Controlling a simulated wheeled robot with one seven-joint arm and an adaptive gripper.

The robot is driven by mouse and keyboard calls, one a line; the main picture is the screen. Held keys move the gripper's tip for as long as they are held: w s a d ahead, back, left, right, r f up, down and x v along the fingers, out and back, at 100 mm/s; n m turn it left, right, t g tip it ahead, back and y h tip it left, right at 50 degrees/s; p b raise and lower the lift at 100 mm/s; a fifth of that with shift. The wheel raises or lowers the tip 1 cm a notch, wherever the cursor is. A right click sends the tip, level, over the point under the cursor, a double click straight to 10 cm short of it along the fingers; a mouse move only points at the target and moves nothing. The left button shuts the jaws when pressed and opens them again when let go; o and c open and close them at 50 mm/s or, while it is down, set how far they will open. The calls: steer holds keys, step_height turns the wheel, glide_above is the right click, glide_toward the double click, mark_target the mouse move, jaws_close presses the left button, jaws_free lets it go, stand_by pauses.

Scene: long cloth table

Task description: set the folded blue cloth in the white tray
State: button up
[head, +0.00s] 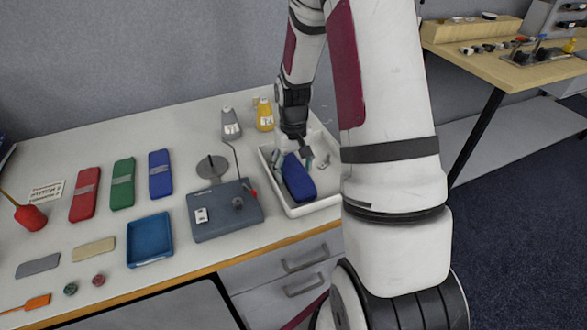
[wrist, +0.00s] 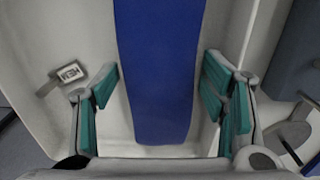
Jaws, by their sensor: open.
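A folded blue cloth (head: 299,183) lies lengthwise inside the white tray (head: 317,208), near the tray's left side. My gripper (head: 304,158) is over the cloth's far part, inside the tray's outline. In the wrist view my gripper (wrist: 162,100) is open, with one teal-padded finger on each side of the blue cloth (wrist: 160,70). Pale gaps show between the cloth and both fingers. The tray floor (wrist: 107,130) shows beside the cloth. Whether the cloth lies fully flat is hard to tell.
Red (head: 85,194), green (head: 122,184) and blue (head: 160,174) banded bundles lie at left. A blue tray (head: 149,240) and a dark grey box (head: 226,212) stand left of the white tray. Grey (head: 231,123) and yellow (head: 264,115) bottles stand close behind.

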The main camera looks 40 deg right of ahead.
mark_target(293, 170)
steer(key=s+a+r, duration=0.2)
steer(key=a+r, duration=0.1)
steer(key=r, duration=0.7)
steer(key=s+a+r, duration=0.1)
steer(key=a+r, duration=0.2)
steer(key=r, duration=0.6)
steer(key=s+a+r+n+t, duration=0.1)
steer(key=s+a+r, duration=0.3)
steer(key=s, duration=0.6)
steer(key=s+a+r+n+t, duration=0.2)
steer(key=s+a+r, duration=0.2)
steer(key=s+a, duration=0.4)
steer(key=shift+s+r+p, duration=0.25)
steer(key=shift+s+p, duration=0.1)
steer(key=shift+s, duration=0.55)
steer(key=shift+a, duration=0.1)
step_height(293, 170, up, 4)
steer(key=t+p, duration=0.1)
steer(key=p, duration=0.2)
steer(key=shift+s+f, duration=0.1)
steer(key=shift+f, duration=0.05)
